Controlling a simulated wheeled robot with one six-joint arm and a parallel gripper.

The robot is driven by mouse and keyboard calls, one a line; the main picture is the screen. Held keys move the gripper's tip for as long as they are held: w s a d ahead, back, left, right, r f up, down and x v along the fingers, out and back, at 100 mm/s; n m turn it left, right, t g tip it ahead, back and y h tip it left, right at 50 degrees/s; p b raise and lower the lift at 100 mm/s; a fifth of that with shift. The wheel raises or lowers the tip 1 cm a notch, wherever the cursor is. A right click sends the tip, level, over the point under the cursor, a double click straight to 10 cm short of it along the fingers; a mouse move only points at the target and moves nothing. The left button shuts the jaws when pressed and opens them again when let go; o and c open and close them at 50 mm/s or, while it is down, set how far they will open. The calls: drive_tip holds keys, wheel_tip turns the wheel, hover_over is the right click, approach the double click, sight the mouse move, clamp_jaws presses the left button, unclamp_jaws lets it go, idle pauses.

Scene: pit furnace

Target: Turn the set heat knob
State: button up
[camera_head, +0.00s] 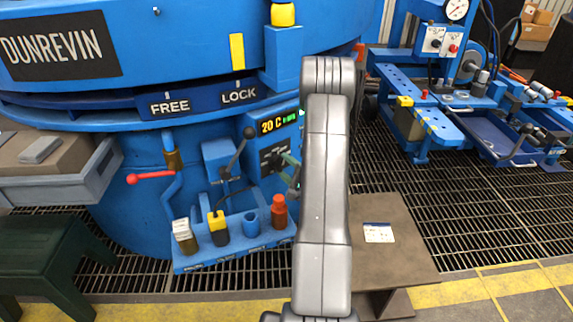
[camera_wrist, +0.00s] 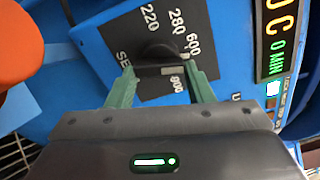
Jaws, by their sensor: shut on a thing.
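The set heat knob (camera_wrist: 160,53) is black and sits on a dark dial plate (camera_wrist: 117,37) marked 220, 280, 600 and another number in the wrist view. My gripper (camera_wrist: 160,70) has its two green fingers on either side of the knob and is shut on it. In the head view my gripper (camera_head: 289,160) is at the front of the blue control box, partly hidden behind my arm. The display (camera_head: 271,125) above the dial reads 20 C.
A black lever (camera_head: 237,153) stands left of the dial. A blue rack (camera_head: 243,243) below holds several items, including an orange-topped one (camera_head: 279,212). A red-handled lever (camera_head: 150,177) is at left. A brown table (camera_head: 395,265) stands right of my arm.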

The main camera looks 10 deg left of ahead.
drive_tip(key=m+p, duration=0.1)
drive_tip(key=m, duration=0.3)
drive_tip(key=m+p, duration=0.2)
drive_tip(key=m, duration=0.2)
drive_tip(key=m+p, duration=0.2)
drive_tip(key=m, duration=0.2)
drive_tip(key=shift+s+a+f+m, duration=0.1)
drive_tip(key=shift+s+f+m, duration=0.15)
drive_tip(key=shift+m, duration=0.15)
idle(0.3)
drive_tip(key=o, duration=1)
drive_tip(key=p+v, duration=0.1)
drive_tip(key=v, duration=1.2)
drive_tip(key=shift+s+d+p, duration=0.25)
drive_tip(key=shift+d+p, duration=0.05)
drive_tip(key=shift+p, duration=0.05)
drive_tip(key=b+x, duration=0.1)
drive_tip(key=x, duration=1.3)
